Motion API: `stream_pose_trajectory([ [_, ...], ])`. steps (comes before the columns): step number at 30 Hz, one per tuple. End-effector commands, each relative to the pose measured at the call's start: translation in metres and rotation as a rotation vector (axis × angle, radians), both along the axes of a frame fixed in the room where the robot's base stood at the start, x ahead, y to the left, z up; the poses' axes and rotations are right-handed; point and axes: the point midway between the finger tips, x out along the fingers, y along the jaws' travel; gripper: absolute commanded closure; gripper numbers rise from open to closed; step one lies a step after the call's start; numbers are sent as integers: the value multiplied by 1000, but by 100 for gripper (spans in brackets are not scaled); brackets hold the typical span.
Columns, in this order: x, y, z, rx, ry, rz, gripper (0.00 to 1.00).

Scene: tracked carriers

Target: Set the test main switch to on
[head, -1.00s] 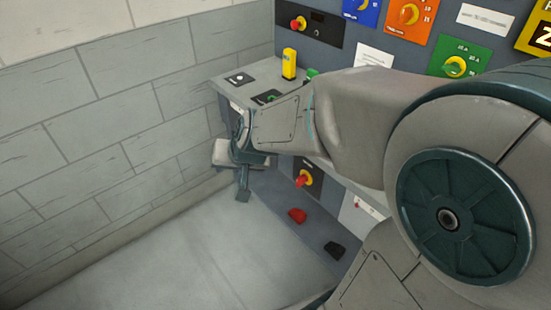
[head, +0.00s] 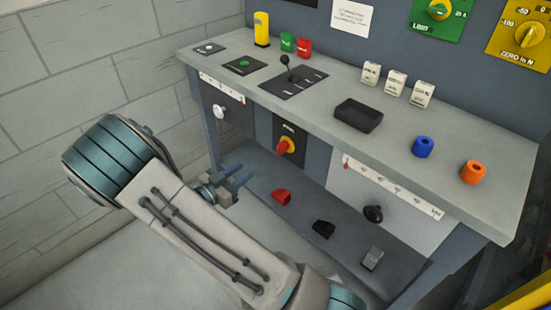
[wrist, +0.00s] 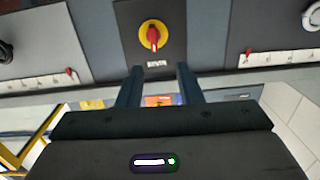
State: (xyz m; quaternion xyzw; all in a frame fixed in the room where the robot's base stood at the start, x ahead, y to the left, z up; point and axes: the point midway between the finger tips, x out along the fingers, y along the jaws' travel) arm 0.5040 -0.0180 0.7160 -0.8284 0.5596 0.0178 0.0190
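A rotary switch (head: 287,145) with a red handle on a yellow disc sits on a dark plate on the front of the bench, below the worktop. In the wrist view the same kind of switch (wrist: 153,36) is at the top centre, its red handle roughly vertical. A small label is beside it, too small to read for sure. My gripper (head: 243,177) is in front of the bench, left of and a little below the switch in the head view. Its two fingers (wrist: 158,85) are apart with nothing between them. The fingers do not touch the switch.
The worktop (head: 330,140) overhangs the switch and carries a black lever (head: 286,68), a black tray (head: 358,115) and small coloured parts. A red piece (head: 281,197) and a black piece (head: 324,229) lie on the lower shelf. A black knob (head: 373,214) sticks out to the right.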

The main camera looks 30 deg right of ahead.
Motion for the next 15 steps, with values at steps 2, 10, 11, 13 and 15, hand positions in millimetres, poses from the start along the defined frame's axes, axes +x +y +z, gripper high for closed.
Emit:
stream_pose_trajectory([
  [2,-5,-1,-3,-38,-6,-24,67],
  [10,2,-29,-2,-56,-7,-40,67],
  [11,4,-35,-2,-56,-7,-40,67],
  [13,9,-49,-2,-55,-8,-39,67],
  [15,15,-64,-3,-55,-8,-39,67],
])
